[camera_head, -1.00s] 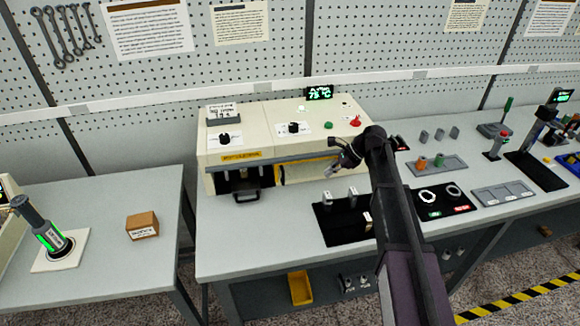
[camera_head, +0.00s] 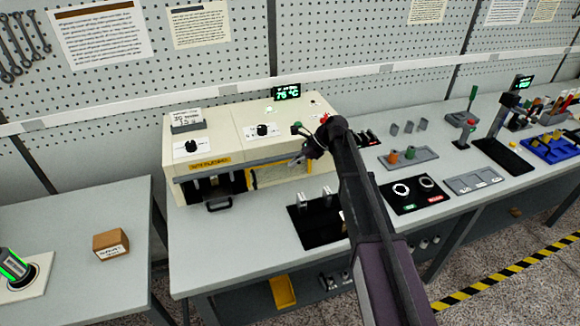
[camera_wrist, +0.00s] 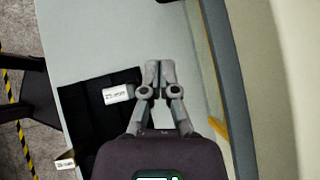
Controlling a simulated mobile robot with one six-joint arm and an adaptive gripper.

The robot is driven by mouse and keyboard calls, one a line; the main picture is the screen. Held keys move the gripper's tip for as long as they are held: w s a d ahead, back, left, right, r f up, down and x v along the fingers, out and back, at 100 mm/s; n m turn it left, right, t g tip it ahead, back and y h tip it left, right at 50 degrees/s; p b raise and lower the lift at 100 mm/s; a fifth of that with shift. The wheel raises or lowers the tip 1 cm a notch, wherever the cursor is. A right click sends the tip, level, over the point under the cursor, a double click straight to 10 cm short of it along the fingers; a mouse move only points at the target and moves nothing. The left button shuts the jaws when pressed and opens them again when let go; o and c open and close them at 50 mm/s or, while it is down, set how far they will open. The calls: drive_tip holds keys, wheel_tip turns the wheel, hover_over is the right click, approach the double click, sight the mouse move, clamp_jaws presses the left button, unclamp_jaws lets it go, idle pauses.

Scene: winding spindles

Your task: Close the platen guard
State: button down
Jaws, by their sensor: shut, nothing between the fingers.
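The cream machine (camera_head: 222,138) stands at the back of the bench. A grey bar (camera_head: 262,163) runs along its front, with a yellow-edged frame (camera_head: 252,179) below it, which looks like the platen guard. How far the guard is open is hard to tell. The opening to its left is dark, with a black handle (camera_head: 219,204) in front. My gripper (camera_head: 296,161) is at the right end of the machine's front, near the bar. In the wrist view my gripper (camera_wrist: 159,66) is shut and empty, left of the grey bar (camera_wrist: 226,80) and a yellow edge (camera_wrist: 217,128), apart from both.
A black mat (camera_head: 308,232) with small grey parts lies in front of the machine. Right of it are a black panel with two rings (camera_head: 410,205), a tray with coloured parts (camera_head: 408,158) and a grey tray (camera_head: 473,180). The bench front left of the mat is clear.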

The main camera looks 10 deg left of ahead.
drive_tip(key=s+a+f+b, duration=0.3)
drive_tip(key=a+f+b, duration=0.3)
drive_tip(key=a, duration=0.4)
drive_tip(key=shift+s+f, duration=0.2)
drive_tip(key=shift+s, duration=0.1)
drive_tip(key=shift+d, duration=0.1)
idle(0.5)
